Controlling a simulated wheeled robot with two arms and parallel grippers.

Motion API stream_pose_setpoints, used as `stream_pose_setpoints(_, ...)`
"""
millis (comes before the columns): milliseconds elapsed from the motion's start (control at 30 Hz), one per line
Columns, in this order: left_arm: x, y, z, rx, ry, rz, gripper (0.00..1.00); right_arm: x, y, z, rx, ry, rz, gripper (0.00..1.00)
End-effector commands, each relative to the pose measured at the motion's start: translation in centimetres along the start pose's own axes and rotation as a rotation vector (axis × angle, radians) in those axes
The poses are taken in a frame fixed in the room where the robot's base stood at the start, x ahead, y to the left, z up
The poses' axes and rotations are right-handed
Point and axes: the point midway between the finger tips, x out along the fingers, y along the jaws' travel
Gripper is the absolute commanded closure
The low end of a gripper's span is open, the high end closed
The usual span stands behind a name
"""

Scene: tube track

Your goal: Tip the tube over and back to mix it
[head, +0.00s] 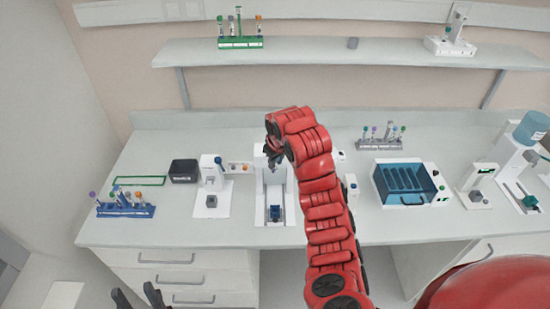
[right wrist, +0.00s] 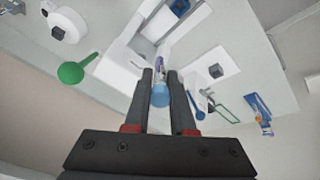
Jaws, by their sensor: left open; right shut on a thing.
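My right gripper (right wrist: 160,78) is shut on a tube (right wrist: 160,95) in the right wrist view. The tube's blue end is nearest the camera, and a purple part shows beyond it between the fingertips. In the head view my right gripper (head: 273,157) is above the white device with a blue holder (head: 275,213), second from the left on the bench; the tube is too small and hidden to make out there. I cannot tell how far the tube tilts. My left gripper (head: 138,298) is open and empty at the bottom left, in front of the bench drawers.
A blue rack with tubes (head: 126,209), a green frame (head: 139,181) and a black box (head: 184,170) are on the left bench. A grey rack (head: 380,143) and a blue-lidded box (head: 405,184) are on the right. The shelf (head: 320,54) overhangs the back.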

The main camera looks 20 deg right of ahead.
Motion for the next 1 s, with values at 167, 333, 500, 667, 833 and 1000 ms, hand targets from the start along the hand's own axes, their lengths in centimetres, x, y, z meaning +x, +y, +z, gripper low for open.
stream_pose_setpoints(167, 0.5, 0.0, -0.1, 0.0, 0.001, 0.0, 0.5, -0.3, -0.1, -0.3, 0.005, -0.078, -0.041, 1.0)
stream_pose_setpoints(333, 0.5, 0.0, -0.1, 0.0, 0.001, 0.0, 0.5, -0.3, -0.2, -0.4, 0.001, -0.144, -0.072, 1.0)
stream_pose_setpoints(500, 0.0, 0.0, 0.0, 0.0, 0.001, 0.0, 0.5, -0.1, -0.1, -0.2, 0.008, -0.219, -0.112, 1.0)
stream_pose_setpoints(667, -0.2, 0.0, 0.0, 0.0, 0.0, 0.0, 0.5, 0.0, -0.1, -0.1, 0.012, -0.286, -0.145, 1.0)
stream_pose_setpoints(833, -0.3, 0.0, 0.1, 0.0, 0.001, 0.0, 0.5, -0.2, -0.2, -0.2, 0.005, -0.33, -0.159, 1.0)
stream_pose_setpoints(1000, -0.3, 0.0, 0.1, 0.0, 0.001, 0.0, 0.5, -0.2, -0.1, -0.1, -0.002, -0.348, -0.158, 1.0)
